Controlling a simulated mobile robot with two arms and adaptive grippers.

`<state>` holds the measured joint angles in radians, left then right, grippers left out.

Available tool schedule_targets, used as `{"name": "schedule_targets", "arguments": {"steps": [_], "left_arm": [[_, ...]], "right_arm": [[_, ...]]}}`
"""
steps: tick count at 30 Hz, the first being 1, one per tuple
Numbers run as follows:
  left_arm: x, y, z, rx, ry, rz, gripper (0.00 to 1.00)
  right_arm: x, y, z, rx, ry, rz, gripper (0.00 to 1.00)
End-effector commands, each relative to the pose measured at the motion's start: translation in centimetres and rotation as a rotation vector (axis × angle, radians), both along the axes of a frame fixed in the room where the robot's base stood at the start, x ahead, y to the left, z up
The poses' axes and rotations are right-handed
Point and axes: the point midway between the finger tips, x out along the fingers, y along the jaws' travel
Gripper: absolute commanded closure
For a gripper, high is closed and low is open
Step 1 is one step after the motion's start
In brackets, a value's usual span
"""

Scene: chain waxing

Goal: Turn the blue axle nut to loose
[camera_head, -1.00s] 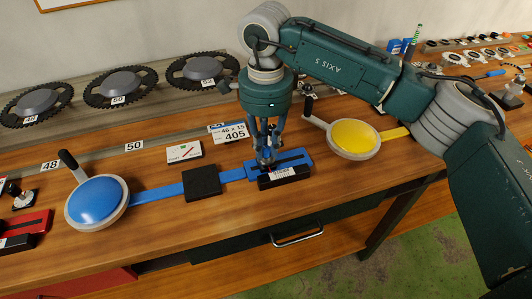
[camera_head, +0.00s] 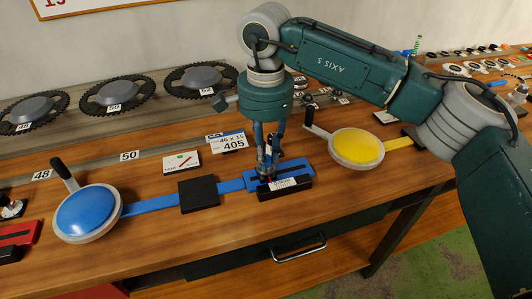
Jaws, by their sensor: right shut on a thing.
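My right gripper (camera_head: 267,172) points down over the blue slotted block (camera_head: 301,179) at the right end of the blue bar. It is shut at the block's slot, at the place of the blue axle nut. The nut itself is hidden behind the fingers or too small to make out. A black piece with a white label (camera_head: 283,187) sits at the block's front edge. The blue bar (camera_head: 148,206) runs left to a round blue disc (camera_head: 88,211) in a pale rim with a black-handled lever. My left gripper is not in view.
A black square block (camera_head: 198,193) sits across the blue bar. A yellow disc (camera_head: 356,146) with its lever stands to the right. Toothed chainrings (camera_head: 115,95) line the back. The bench front is clear.

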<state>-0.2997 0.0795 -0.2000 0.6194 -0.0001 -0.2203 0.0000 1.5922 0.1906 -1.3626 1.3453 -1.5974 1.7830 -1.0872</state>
Motion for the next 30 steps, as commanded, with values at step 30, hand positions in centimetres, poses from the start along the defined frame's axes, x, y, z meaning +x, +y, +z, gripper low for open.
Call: {"name": "schedule_targets", "arguments": {"steps": [30], "left_arm": [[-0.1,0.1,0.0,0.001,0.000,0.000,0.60]], "right_arm": [[0.1,0.1,4.8,0.002,-0.006,-0.001,0.62]]}}
